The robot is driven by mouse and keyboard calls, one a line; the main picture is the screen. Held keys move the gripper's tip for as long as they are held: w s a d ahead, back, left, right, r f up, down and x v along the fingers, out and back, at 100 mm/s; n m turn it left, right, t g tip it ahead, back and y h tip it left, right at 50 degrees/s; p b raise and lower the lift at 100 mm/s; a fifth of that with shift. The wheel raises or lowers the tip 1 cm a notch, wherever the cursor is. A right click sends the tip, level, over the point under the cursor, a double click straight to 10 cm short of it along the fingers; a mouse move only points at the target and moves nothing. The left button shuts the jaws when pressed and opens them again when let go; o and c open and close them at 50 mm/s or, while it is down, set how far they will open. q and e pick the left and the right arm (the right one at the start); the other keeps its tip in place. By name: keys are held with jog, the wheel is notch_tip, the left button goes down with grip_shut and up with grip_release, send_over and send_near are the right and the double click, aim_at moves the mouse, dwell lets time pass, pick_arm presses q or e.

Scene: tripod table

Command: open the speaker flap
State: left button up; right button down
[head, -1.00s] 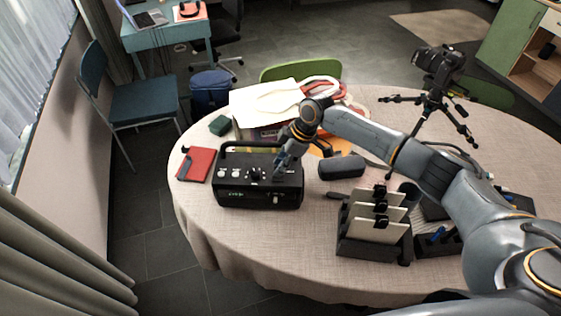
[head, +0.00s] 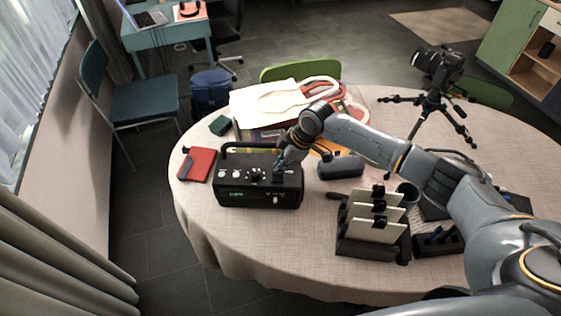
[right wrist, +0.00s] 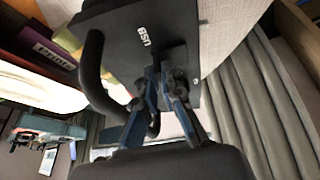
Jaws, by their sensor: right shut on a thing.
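The speaker (head: 240,195) is a black box with a carry handle (head: 262,146), knobs and small lit marks, standing upright on the left part of the table. My right gripper (head: 279,170) is at the right end of its top. In the right wrist view, the fingers (right wrist: 163,84) are shut at the edge of a black panel marked USB (right wrist: 135,45), which I take to be the speaker flap. The fingers hide the exact grip, and I cannot tell how far the flap stands open. The left gripper is not in view.
A dark cylinder (head: 341,167) lies right of the speaker. A rack of white cards (head: 375,225) stands at the front right. A red notebook (head: 197,164) is at the left, and a camera tripod (head: 435,100) at the back. The cloth in front of the speaker is clear.

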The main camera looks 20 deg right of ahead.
aim_at(279, 182)
jog(key=shift+s+a+r+t+p, duration=0.15)
jog(key=shift+s+r+t+p, duration=0.25)
jog(key=shift+t+p, duration=0.35)
jog(key=shift+s+a+r+n+t+h+p, duration=0.15)
jog(key=shift+s+n+t+h+p, duration=0.25)
jog(key=shift+t+p, duration=0.25)
jog(key=shift+s+a+t+h, duration=0.2)
jog(key=shift+s+t+h, duration=0.15)
jog(key=shift+t, duration=0.55)
jog(key=shift+s+a+n+t+b, duration=0.15)
jog(key=shift+s+n+t+b, duration=0.2)
jog(key=shift+t, duration=0.45)
jog(key=shift+s+a+f+n+t+h+b, duration=0.25)
jog(key=shift+s+n+t+b, duration=0.35)
jog(key=shift+t+b, duration=1.9)
jog(key=shift+s+a+f+n+t+h+b, duration=0.15)
jog(key=shift+s+f+n+t+h+b, duration=0.4)
jog(key=shift+b, duration=3.75)
jog(key=shift+s+a+f+n+t+h+b, duration=0.2)
jog(key=shift+s+t+b, duration=0.6)
jog(key=shift+t+b, duration=1.8)
jog(key=shift+r+g+b, duration=0.2)
jog(key=shift+g+b, duration=0.55)
jog(key=shift+g, duration=0.1)
